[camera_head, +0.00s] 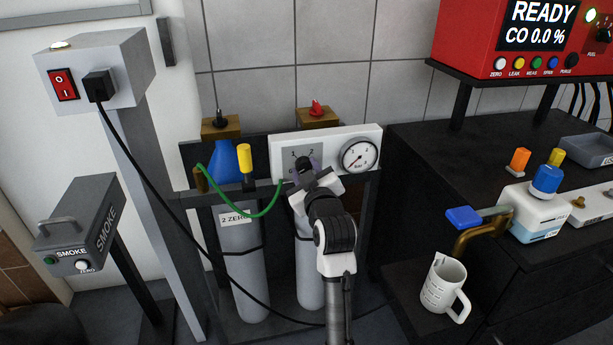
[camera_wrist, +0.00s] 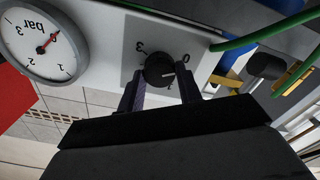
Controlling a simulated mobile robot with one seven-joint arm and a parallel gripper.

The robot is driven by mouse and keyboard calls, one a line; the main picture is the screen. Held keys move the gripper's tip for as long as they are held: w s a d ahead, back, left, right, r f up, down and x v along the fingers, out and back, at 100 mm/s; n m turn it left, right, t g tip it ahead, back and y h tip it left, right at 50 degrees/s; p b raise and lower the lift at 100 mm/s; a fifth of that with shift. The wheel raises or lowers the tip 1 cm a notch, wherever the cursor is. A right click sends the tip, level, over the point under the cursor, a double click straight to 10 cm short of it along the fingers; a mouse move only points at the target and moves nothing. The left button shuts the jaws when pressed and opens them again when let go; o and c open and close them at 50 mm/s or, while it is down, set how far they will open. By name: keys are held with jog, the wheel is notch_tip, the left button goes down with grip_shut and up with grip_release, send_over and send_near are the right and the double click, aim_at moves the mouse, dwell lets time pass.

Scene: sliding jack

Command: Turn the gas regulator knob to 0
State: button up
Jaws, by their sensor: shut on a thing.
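The gas regulator knob (camera_wrist: 158,66) is black and round, on a grey dial plate of a white panel (camera_head: 340,140). In the wrist view, which is upside down, its white mark points to the right, apparently between the printed 0 and 1. The 2 is hidden there. My gripper (camera_wrist: 161,80) has one dark finger on each side of the knob and is shut on it. In the head view my gripper (camera_head: 304,178) covers the lower part of the dial. The bar gauge (camera_head: 360,156) beside it has its red needle near 0, clearer in the wrist view (camera_wrist: 37,50).
Two gas cylinders (camera_head: 243,255) stand below the panel in a dark frame. A green hose (camera_head: 262,212) loops left of the knob. A yellow-capped part (camera_head: 245,158) stands close left. A dark bench (camera_head: 420,160) with a red analyser (camera_head: 480,45) is at right.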

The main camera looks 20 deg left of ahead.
jog(key=shift+n, duration=0.3)
dwell(0.4)
jog(key=o, duration=1)
jog(key=shift+s, duration=0.1)
